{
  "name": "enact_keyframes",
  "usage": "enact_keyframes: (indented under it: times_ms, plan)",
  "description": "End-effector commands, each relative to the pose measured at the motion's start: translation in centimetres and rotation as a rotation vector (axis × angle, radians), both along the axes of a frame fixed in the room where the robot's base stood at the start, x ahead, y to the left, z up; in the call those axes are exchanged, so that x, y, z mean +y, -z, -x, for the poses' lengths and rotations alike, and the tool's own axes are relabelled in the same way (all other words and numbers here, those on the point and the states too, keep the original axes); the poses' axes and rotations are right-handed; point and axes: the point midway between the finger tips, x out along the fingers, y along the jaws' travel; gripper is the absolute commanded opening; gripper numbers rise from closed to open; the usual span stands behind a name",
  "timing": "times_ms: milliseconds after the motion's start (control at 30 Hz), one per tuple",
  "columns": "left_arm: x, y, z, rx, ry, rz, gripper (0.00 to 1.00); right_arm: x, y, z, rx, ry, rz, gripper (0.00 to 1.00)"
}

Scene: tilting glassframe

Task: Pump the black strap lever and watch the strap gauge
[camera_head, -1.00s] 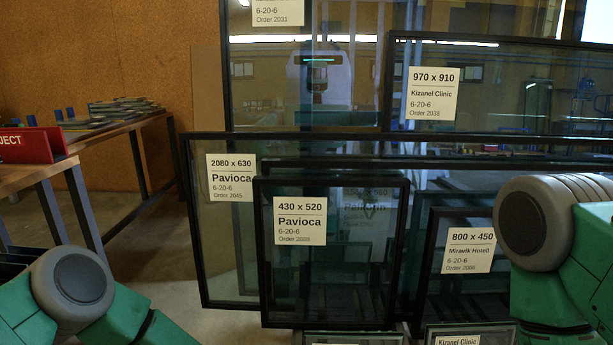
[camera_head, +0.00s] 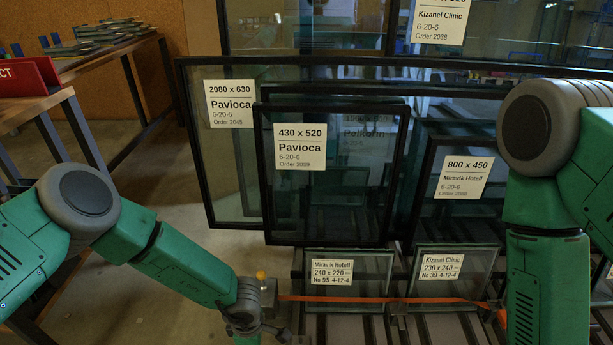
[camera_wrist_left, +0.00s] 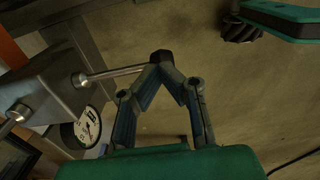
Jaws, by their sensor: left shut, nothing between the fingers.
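In the left wrist view my left gripper (camera_wrist_left: 163,70) is shut and empty. Its fingertips meet just under the black knob (camera_wrist_left: 161,56) of the strap lever, whose metal rod (camera_wrist_left: 112,75) runs left to a grey metal block (camera_wrist_left: 48,88). Fingertips and knob look touching or nearly so. The round white strap gauge (camera_wrist_left: 88,127) sits below the block; its needle shows, but the reading is too small to tell. In the head view the orange strap (camera_head: 375,299) runs level across two small glass panes. My left forearm reaches the strap's left end. The right gripper is out of view.
Framed panes lean in a rack, with a 430 x 520 Pavioca pane (camera_head: 352,200) in front. Small panes (camera_head: 378,275) (camera_head: 478,270) stand low behind the strap. A yellow knob (camera_head: 261,275) rises near the left wrist. A workbench (camera_head: 75,68) stands at left; floor between is clear.

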Motion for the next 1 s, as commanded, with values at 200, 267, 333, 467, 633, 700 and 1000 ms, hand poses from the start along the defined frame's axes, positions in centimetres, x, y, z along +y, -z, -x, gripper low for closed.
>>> enact_keyframes:
  times_ms: [200, 267, 333, 467, 633, 700, 1000]
  plan:
    - [0.0, -2.6, 0.0, 0.0, 0.0, 0.0, 0.0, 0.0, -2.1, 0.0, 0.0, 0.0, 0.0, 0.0]
    - [0.0, -3.2, 0.0, 0.0, 0.001, 0.0, 0.0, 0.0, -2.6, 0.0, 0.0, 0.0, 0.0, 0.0]
    - [0.0, -3.9, 0.0, 0.0, 0.001, 0.0, 0.0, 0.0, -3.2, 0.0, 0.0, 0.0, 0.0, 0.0]
    - [0.0, -5.1, 0.0, 0.0, 0.001, 0.0, 0.0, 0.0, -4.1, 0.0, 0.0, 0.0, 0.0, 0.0]
    - [0.0, -5.3, 0.0, 0.001, 0.001, 0.0, 0.0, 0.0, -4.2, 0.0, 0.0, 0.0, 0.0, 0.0]
    - [0.0, -5.2, 0.0, 0.001, 0.001, 0.0, 0.0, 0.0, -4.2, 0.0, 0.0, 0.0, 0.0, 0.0]
    - [2.1, -7.1, 2.5, -0.032, 0.225, -0.071, 0.0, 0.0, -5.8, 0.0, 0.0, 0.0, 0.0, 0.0]
